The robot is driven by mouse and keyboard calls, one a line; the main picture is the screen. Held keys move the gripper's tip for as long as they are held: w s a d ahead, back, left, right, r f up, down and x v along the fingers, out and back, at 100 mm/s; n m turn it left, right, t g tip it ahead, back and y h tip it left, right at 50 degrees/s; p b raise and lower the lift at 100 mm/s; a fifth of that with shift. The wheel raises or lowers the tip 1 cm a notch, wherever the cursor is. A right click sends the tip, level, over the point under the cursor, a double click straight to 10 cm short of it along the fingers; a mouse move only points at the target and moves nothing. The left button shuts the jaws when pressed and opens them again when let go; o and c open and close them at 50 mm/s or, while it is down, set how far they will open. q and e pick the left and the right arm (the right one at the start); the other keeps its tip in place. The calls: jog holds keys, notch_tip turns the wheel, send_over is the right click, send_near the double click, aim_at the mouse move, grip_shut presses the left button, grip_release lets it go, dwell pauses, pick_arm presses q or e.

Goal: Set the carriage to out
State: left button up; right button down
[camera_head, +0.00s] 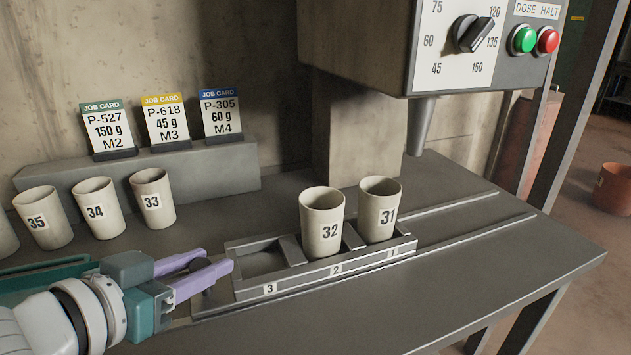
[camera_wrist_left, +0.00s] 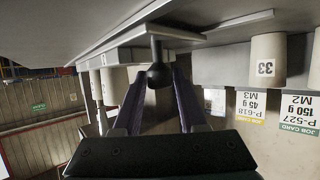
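The carriage (camera_head: 318,277) is a grey tray on rails with slots marked 1, 2 and 3. Cup 31 (camera_head: 380,212) stands in slot 1, cup 32 (camera_head: 321,226) in slot 2, and slot 3 at the left is empty. The carriage sits left of the spout (camera_head: 421,122). My left gripper (camera_head: 218,259) is at the carriage's left end, its purple fingers either side of a dark knob. In the left wrist view the round black knob (camera_wrist_left: 160,76) lies between the fingers (camera_wrist_left: 159,70); I cannot tell whether they press on it. My right gripper is not in view.
Cups 33 (camera_head: 152,198), 34 (camera_head: 98,208) and 35 (camera_head: 43,217) stand at the left. Three job cards (camera_head: 163,121) stand on a ledge behind. A dosing machine (camera_head: 455,45) with a dial and buttons hangs above. The rails (camera_head: 470,232) run clear to the right.

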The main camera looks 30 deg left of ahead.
pick_arm(q)
jog(key=o, duration=0.3)
jog(key=p+v, duration=0.1)
jog(key=v, duration=0.9)
jog(key=shift+p, duration=0.3)
